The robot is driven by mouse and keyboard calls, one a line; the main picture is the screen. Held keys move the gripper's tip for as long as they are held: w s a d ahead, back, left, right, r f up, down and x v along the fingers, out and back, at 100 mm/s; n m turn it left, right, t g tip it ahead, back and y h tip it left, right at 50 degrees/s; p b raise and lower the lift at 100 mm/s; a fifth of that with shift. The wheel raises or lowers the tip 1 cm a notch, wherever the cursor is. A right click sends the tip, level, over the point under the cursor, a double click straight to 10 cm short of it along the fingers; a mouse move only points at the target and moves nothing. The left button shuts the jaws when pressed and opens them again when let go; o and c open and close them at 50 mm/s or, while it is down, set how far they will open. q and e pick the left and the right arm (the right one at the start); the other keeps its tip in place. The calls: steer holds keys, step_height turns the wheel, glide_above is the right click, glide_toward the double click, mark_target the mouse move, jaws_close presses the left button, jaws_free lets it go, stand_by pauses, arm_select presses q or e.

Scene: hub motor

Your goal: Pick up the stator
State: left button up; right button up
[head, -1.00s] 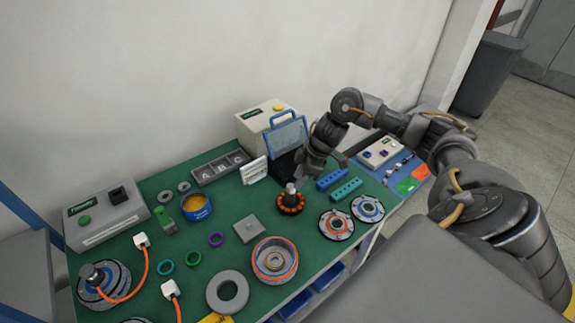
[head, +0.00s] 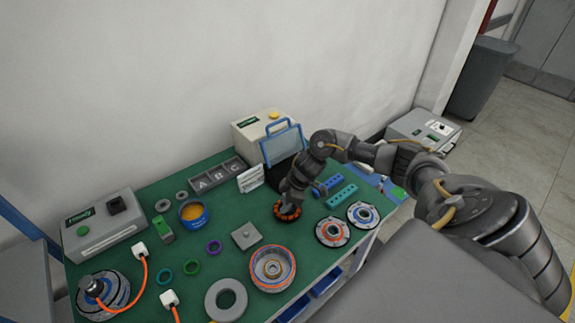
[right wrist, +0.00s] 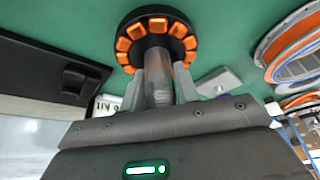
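The stator is a black ring with orange coils and a grey metal shaft. In the head view the stator (head: 288,212) stands on the green table, partly hidden by my right gripper (head: 291,198), which is right above it. In the right wrist view the stator (right wrist: 157,37) is at the top centre. The fingers of my right gripper (right wrist: 158,82) stand on either side of its shaft, very close to it. I cannot tell whether they press on the shaft. My left gripper is not in view.
The orange-rimmed housing (head: 257,268) stands in front of the stator. A grey square block (head: 246,236) lies to its left. Teal and blue bars (head: 341,195) and two round discs (head: 332,232) lie to its right.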

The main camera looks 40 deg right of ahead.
steer(key=shift+s, duration=0.1)
jaws_close()
steer(key=shift+r, duration=0.2)
steer(key=shift+r, duration=0.2)
step_height(320, 180, up, 3)
steer(key=shift+f+b, duration=0.15)
steer(key=shift+b, duration=0.5)
steer(key=s+a+r+b, duration=0.2)
steer(key=s+r, duration=0.8)
steer(key=s, duration=0.4)
steer(key=w+a+r, duration=0.2)
steer(key=w+a, duration=0.1)
steer(key=a, duration=0.4)
steer(key=w+a+r, duration=0.3)
steer(key=w+a, duration=0.1)
steer(key=a, duration=0.3)
steer(key=shift+w+a+r+n, duration=0.25)
steer(key=shift+a+r+n, duration=0.05)
steer(key=shift+n, duration=0.1)
